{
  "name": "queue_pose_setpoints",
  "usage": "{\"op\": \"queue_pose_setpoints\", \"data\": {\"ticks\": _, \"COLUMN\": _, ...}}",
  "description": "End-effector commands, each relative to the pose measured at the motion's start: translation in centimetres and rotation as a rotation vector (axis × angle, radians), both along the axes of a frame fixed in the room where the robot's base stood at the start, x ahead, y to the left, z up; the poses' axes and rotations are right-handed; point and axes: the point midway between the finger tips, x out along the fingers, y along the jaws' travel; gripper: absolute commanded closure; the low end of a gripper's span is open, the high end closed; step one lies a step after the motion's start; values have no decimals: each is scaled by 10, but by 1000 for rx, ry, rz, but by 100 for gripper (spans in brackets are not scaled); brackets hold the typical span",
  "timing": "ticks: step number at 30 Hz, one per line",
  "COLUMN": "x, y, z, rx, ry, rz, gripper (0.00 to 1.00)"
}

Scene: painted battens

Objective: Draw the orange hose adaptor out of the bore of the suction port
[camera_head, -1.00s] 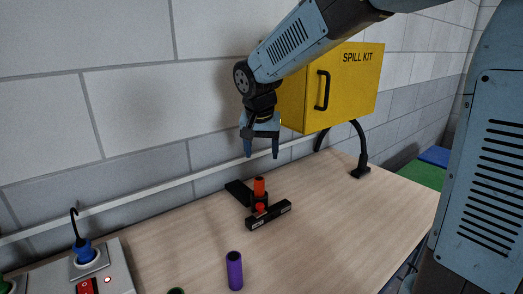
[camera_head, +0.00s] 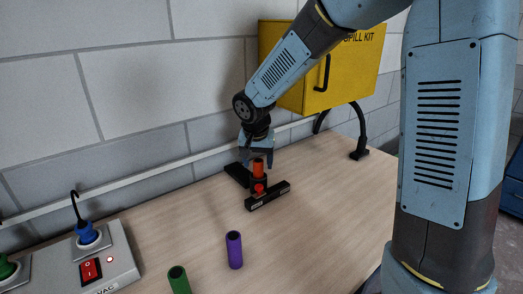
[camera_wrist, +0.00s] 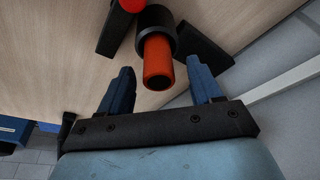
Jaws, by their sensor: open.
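The orange hose adaptor (camera_head: 257,168) stands upright in the bore of the dark suction port (camera_head: 259,184), its upper part showing above the rim. In the wrist view, the adaptor (camera_wrist: 158,62) juts from the round black port (camera_wrist: 155,18) towards my gripper. My gripper (camera_head: 257,166) points down at the adaptor from above. In the wrist view, my gripper's two blue fingers (camera_wrist: 163,76) are apart, one on each side of the adaptor's end, with gaps on both sides. How deep the adaptor sits in the bore is hidden.
A black base bar with a red knob (camera_head: 259,188) is at the port's front. A purple tube (camera_head: 234,250) and a green tube (camera_head: 179,280) stand nearer. A grey switch box (camera_head: 118,260) is at left. A yellow spill kit cabinet (camera_head: 290,60) hangs behind my arm.

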Motion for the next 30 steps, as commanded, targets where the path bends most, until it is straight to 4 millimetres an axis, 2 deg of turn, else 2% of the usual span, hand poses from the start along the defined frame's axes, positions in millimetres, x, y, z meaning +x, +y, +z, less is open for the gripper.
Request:
{"op": "queue_pose_setpoints", "data": {"ticks": 6, "x": 5, "y": -1, "z": -19, "rx": 0, "ry": 1, "rz": -1, "gripper": 36}}
{"op": "queue_pose_setpoints", "data": {"ticks": 18, "x": 6, "y": -2, "z": -23, "rx": -1, "ry": 0, "rz": -1, "gripper": 37}}
{"op": "queue_pose_setpoints", "data": {"ticks": 30, "x": 6, "y": -2, "z": -23, "rx": 0, "ry": 0, "rz": -2, "gripper": 75}}
